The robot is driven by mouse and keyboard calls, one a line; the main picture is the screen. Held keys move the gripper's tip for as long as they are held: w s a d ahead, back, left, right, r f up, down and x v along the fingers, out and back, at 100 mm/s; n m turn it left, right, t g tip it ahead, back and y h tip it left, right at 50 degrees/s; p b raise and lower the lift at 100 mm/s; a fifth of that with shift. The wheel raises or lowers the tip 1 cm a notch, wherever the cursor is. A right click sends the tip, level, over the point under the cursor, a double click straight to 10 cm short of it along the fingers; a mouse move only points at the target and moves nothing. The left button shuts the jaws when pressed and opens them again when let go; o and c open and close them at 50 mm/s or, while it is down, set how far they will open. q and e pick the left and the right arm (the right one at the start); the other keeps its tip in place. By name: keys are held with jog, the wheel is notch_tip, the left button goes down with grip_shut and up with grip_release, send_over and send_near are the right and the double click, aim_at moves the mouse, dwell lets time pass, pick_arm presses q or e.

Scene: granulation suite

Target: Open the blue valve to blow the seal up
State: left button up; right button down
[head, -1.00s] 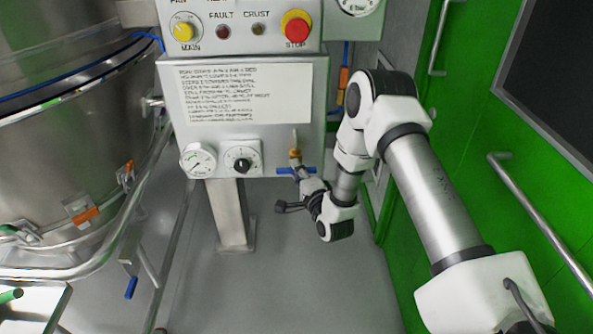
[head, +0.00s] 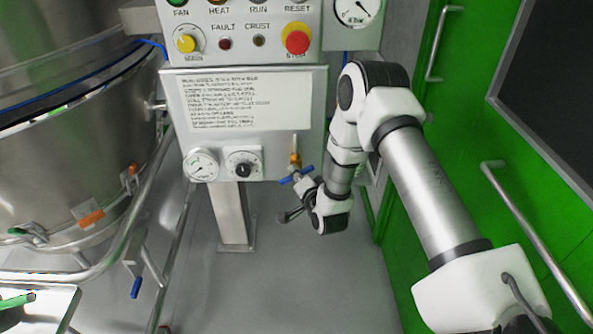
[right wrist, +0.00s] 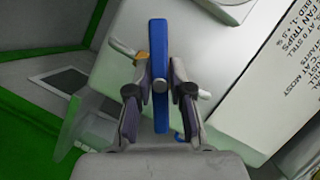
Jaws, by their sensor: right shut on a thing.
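The blue valve handle (head: 291,180) sits below a brass fitting (head: 295,160) at the lower right of the grey control panel. It is a flat bar, tilted with its right end higher in the head view. My right gripper (head: 304,185) is at the handle, reaching in from the lower right. In the right wrist view the blue bar (right wrist: 159,45) runs upright between the two fingers of my right gripper (right wrist: 160,90), which is shut on it. My left gripper is in neither view.
A pressure gauge (head: 202,165) and a black knob (head: 243,164) are left of the valve on the panel. A steel vessel (head: 60,170) with pipe rails stands at the left. Green doors (head: 450,130) with bar handles close off the right. The floor below is clear.

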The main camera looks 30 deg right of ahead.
jog(key=n+g+h+p, duration=0.1)
jog(key=n, duration=0.1)
jog(key=n+g+p, duration=0.1)
jog(key=n+p, duration=0.1)
jog(key=shift+r+n+h, duration=0.1)
jog(key=shift+n+h, duration=0.2)
jog(key=shift+h, duration=0.1)
jog(key=n+g+h+p, duration=0.1)
jog(key=n+h, duration=0.1)
jog(key=n, duration=0.1)
jog(key=shift+g+p, duration=0.35)
jog(key=shift+g, duration=0.05)
jog(key=shift+n, duration=0.3)
jog(key=c, duration=1)
grip_release()
jog(key=shift+c, duration=0.2)
jog(key=v, duration=1.2)
jog(key=shift+f, duration=0.2)
